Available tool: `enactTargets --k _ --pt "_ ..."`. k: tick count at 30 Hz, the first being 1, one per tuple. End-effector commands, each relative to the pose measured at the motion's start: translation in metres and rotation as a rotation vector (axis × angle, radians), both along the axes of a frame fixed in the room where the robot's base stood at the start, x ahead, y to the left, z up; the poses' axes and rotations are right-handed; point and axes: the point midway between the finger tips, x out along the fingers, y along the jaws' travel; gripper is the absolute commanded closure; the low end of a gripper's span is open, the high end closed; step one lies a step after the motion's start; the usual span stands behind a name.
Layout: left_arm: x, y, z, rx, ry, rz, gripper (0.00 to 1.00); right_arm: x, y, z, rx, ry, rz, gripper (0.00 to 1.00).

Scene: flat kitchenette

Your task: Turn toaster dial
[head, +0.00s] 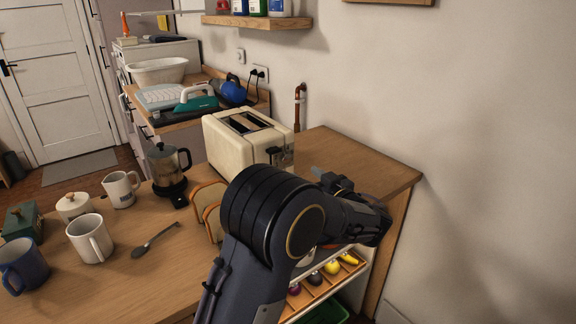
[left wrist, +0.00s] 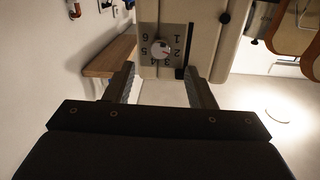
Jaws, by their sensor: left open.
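The cream toaster (head: 228,144) stands on the wooden counter, in the middle of the head view. Its end panel fills the top of the left wrist view (left wrist: 208,40), where the picture is upside down. The round pale dial (left wrist: 160,49) sits on a grey plate with numbers around it. I cannot make out the dial in the head view. My left gripper (head: 332,180) is open beside the toaster's end. In the left wrist view its two fingers (left wrist: 160,86) are apart, one on each side below the dial, with nothing between them. My right gripper is not in view.
Bread slices (head: 207,207) stand close to the toaster and my left arm. A coffee pot (head: 166,163), white mug (head: 90,238) and spoon (head: 155,240) are on the left. The counter right of the toaster (head: 365,160) is bare up to the wall.

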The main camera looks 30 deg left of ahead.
Motion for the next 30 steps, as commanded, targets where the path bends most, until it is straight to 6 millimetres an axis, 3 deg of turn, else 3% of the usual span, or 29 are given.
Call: enactTargets --k 13,25,30 --pt "0.028 0.059 0.002 0.001 -0.002 0.002 0.50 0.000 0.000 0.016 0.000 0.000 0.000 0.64" --pt "0.032 0.067 0.000 0.000 -0.001 -0.001 0.50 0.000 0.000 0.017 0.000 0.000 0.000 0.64" --pt "0.032 0.067 0.000 0.000 -0.001 -0.001 0.72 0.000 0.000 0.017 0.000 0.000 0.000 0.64"
